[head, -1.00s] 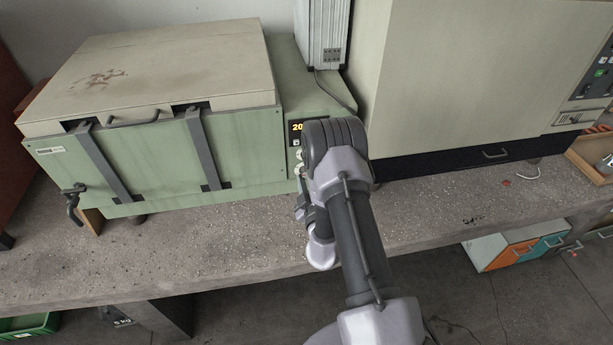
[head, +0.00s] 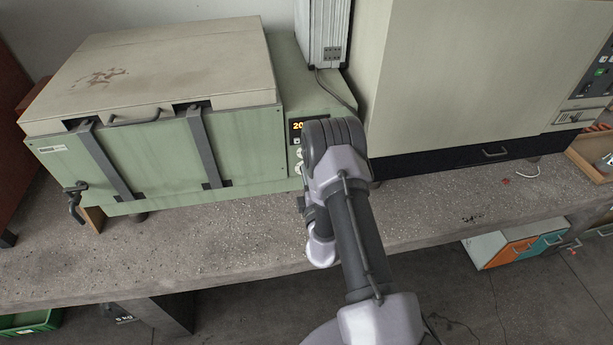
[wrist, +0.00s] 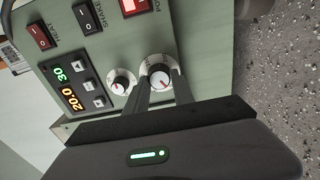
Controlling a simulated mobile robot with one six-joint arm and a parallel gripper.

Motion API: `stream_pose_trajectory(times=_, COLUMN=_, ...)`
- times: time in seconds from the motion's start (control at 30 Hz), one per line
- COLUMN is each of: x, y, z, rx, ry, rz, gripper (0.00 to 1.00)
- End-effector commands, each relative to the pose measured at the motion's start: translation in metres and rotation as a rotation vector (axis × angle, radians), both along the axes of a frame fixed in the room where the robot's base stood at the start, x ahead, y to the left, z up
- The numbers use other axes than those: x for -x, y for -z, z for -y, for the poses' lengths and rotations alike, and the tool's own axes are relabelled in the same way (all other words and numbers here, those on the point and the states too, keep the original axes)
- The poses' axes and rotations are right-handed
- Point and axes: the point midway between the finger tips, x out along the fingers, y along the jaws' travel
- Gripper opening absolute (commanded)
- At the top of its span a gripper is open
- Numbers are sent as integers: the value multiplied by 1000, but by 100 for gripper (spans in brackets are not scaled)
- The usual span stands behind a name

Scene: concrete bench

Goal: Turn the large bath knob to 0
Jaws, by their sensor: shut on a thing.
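The large bath knob (wrist: 156,71) is a white-skirted dial with a silver cap and a red pointer mark on the green control panel, in the wrist view. My gripper (wrist: 161,83) is shut on this knob, with one finger on each side. The fingers cover part of its dial, and I cannot read its numbers. A smaller knob (wrist: 120,83) with a similar dial sits beside it, close to one finger. The green bath (head: 165,155) stands on the bench in the head view, where my arm hides the gripper and most of the panel.
The panel has a display (wrist: 68,84) showing 20.0 and 30, small buttons beside it, and heat (wrist: 40,36), shake (wrist: 87,18) and power (wrist: 133,6) switches. A large beige cabinet (head: 450,80) stands to the right. The bench (head: 200,245) is bare in front of the bath.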

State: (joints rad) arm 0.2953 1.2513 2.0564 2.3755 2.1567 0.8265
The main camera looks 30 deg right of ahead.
Motion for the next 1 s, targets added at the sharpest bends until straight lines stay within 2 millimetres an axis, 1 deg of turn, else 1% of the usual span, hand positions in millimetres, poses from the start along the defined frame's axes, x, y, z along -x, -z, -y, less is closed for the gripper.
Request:
stream_pose_trajectory(times=0.53, x=-1, y=-2, z=1, rx=25, ry=2, rz=-2, gripper=0)
stream_pose_trajectory(times=0.57, x=-1, y=-2, z=1, rx=24, ry=2, rz=-2, gripper=31)
stream_pose_trajectory(times=0.6, x=-1, y=-2, z=1, rx=24, ry=2, rz=-2, gripper=39)
stream_pose_trajectory(times=0.67, x=-1, y=-2, z=1, rx=24, ry=1, rz=-3, gripper=51)
stream_pose_trajectory(times=1.0, x=0, y=0, z=1, rx=24, ry=0, rz=-5, gripper=51)
